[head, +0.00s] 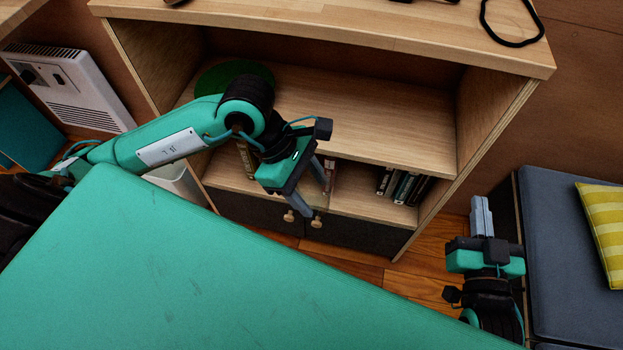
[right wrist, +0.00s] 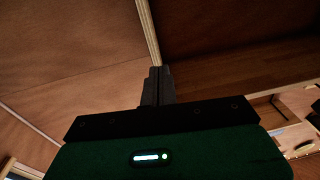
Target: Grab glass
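I see no glass in either view. My left gripper (head: 313,190) hangs in front of the wooden shelf unit (head: 350,115) in the head view. Its two fingers are apart, with nothing seen between them. My right gripper (head: 481,205) is low at the right, between the shelf unit and a dark cushioned seat. Its fingers are together with nothing seen in them. They also show together in the right wrist view (right wrist: 157,85), against brown wood panels. My own green body hides the lower left of the head view.
Several books (head: 402,186) stand on the lower shelf. A dark green round thing (head: 215,76) lies on the upper shelf. A black loop (head: 510,40) lies on the unit's top. A yellow striped pillow (head: 604,225) rests on the dark seat (head: 560,260). A white heater (head: 75,90) stands left.

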